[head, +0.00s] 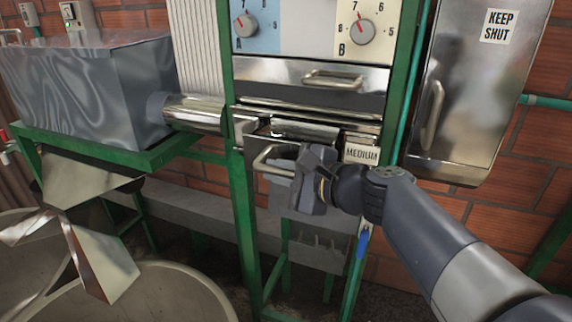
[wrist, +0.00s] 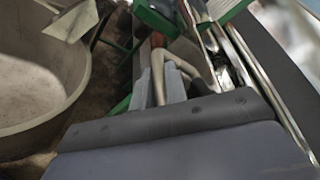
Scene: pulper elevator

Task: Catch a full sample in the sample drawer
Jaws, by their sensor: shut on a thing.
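My gripper (head: 281,172) is shut on a beige bar handle (head: 266,156) low on the front of the green-framed machine. In the wrist view the same handle (wrist: 158,72) runs up between the two grey fingers. The handle sits left of a plate marked MEDIUM (head: 361,154). My gripper hides most of the part that the handle belongs to, so I cannot tell how far it is drawn out or what is in it. Above it is a closed-looking steel drawer front (head: 290,75) with its own handle (head: 334,79).
Dials A (head: 244,26) and B (head: 362,32) are above. A steel cabinet marked KEEP SHUT (head: 465,100) hangs at right. A steel box (head: 90,85) stands left, joined by a metal pipe (head: 195,112). A large round tub (head: 165,300) is at lower left.

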